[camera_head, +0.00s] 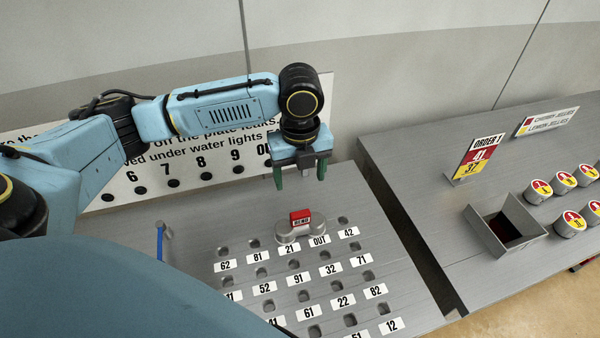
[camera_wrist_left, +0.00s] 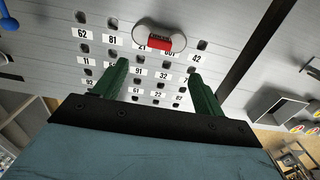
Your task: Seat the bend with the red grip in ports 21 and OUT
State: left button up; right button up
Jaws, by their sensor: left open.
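The bend is a grey U-shaped piece (camera_head: 287,237) with a red grip (camera_head: 300,217) on top. It lies on the port plate (camera_head: 210,225), its ends over the holes by the labels 21 (camera_head: 290,249) and OUT (camera_head: 319,241). Its ends hide those holes; I cannot tell how deep it sits. The left wrist view also shows the bend (camera_wrist_left: 141,36). My left gripper (camera_head: 300,181) is open and empty, above and behind the bend, apart from it, its green fingers pointing down. My right gripper is not in view.
Behind stands a sign board (camera_head: 325,105) with a row of black knobs. On the right bench are an order card (camera_head: 475,158), an open metal bin (camera_head: 505,228) and several round tins (camera_head: 569,222).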

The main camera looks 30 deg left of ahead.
pick_arm(q)
notch_tip(320, 180, up, 8)
jog(key=p, duration=0.5)
dwell(0.5)
